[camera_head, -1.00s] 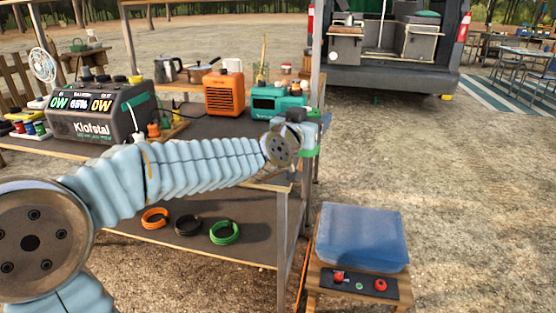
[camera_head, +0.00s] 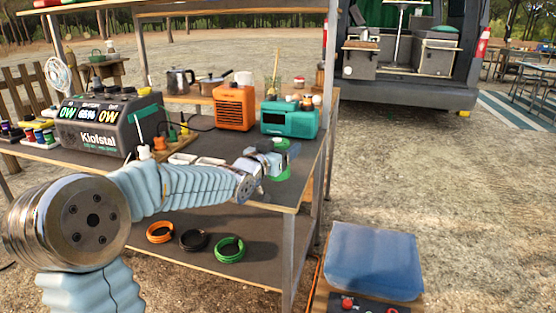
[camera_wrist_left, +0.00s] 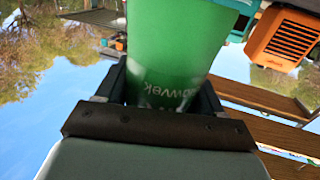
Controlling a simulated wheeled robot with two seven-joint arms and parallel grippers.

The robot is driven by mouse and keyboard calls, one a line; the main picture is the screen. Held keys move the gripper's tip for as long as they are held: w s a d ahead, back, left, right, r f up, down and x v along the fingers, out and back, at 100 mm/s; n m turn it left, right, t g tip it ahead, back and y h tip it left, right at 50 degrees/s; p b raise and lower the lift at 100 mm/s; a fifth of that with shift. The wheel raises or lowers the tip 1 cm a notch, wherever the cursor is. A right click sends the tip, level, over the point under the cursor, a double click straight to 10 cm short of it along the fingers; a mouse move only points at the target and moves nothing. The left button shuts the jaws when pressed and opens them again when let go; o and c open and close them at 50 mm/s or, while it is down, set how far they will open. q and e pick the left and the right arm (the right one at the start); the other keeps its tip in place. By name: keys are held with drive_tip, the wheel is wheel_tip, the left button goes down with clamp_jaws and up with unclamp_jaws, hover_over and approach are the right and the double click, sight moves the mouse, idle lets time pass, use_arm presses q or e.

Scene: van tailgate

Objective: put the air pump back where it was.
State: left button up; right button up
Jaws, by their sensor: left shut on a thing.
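My left gripper (camera_head: 273,160) is shut on a green cylindrical thing (camera_wrist_left: 175,45) with pale lettering, which I take for the air pump. In the head view, its green body (camera_head: 282,174) shows at the gripper, near the right end of the workbench top (camera_head: 285,191). The arm hides part of it, and I cannot tell whether it touches the bench. In the left wrist view, it fills the space between the two fingers. My right gripper is not in view.
A teal device (camera_head: 290,121) and an orange device (camera_head: 234,107) stand behind the gripper. A power station (camera_head: 105,128) stands left. Several coiled cables, including a green one (camera_head: 230,249), lie on the lower shelf.

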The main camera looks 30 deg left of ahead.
use_arm(q)
drive_tip(key=shift+a+f, duration=0.4)
drive_tip(key=shift+f, duration=0.8)
drive_tip(key=shift+a+f, duration=0.15)
drive_tip(key=shift+f, duration=0.8)
drive_tip(key=shift+f, duration=0.2)
drive_tip(key=o, duration=1.4)
drive_tip(key=shift+r, duration=0.2)
drive_tip(key=s+b, duration=0.1)
drive_tip(key=s, duration=1.1)
